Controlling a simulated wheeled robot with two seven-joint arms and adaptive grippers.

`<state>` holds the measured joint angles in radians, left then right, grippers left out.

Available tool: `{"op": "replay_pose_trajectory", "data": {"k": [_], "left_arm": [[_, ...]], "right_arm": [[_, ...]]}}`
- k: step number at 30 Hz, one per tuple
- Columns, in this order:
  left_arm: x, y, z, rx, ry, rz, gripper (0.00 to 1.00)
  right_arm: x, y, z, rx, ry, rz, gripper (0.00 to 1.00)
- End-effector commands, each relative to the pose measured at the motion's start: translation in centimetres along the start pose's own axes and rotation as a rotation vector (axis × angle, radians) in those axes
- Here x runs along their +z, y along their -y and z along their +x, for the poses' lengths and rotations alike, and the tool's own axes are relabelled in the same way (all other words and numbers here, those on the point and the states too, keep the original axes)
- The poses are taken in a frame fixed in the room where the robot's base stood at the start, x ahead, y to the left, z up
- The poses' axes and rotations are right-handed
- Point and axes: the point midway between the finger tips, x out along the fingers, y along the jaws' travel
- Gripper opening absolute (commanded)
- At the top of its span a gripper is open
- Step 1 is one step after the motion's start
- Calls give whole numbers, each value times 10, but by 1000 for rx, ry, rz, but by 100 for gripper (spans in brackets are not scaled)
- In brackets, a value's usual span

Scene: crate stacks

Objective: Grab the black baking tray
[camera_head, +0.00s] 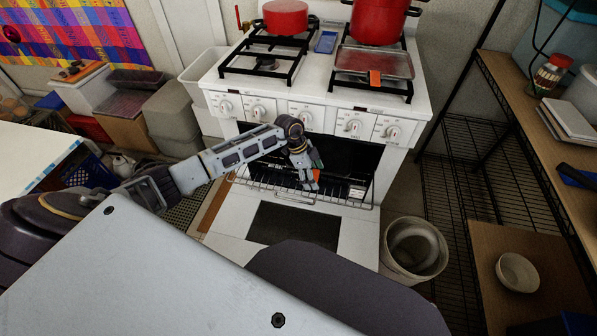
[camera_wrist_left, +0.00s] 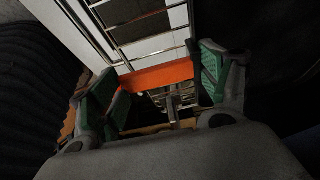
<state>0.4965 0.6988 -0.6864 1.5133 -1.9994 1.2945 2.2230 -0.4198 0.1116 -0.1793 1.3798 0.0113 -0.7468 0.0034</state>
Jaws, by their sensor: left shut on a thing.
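My left gripper (camera_head: 312,180) reaches into the open oven from the left, just above its wire rack (camera_head: 335,196). In the left wrist view its green-padded fingers (camera_wrist_left: 160,80) are shut on an orange piece (camera_wrist_left: 160,75), with one finger at each end of it. The orange piece also shows small in the head view (camera_head: 304,174). A dark shape (camera_head: 340,187) lies on the rack just right of the gripper; I cannot tell whether it is the black baking tray or whether the orange piece belongs to it. My right gripper is not in view.
The oven door (camera_head: 285,225) hangs open. On the white stove (camera_head: 310,100) are red pots (camera_head: 286,17) and a metal tray (camera_head: 375,62) with an orange piece at its front. A bin (camera_head: 412,250) stands right of the door, beside a shelf rack (camera_head: 455,165).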

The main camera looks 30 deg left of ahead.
Motion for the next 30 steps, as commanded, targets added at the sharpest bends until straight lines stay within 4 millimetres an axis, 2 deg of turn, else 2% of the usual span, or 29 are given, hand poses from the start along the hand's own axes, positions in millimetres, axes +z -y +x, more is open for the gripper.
{"op": "replay_pose_trajectory", "data": {"k": [3, 12, 18, 30], "left_arm": [[-22, 1, 7, -2, -4, 3, 34], [-51, 1, 20, -2, -2, 2, 34], [-57, 1, 22, -3, -1, 1, 34], [-57, 1, 22, -3, -1, 1, 34]], "right_arm": [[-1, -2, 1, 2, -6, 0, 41], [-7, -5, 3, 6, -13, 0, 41], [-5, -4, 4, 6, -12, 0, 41], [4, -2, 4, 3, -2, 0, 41]]}}
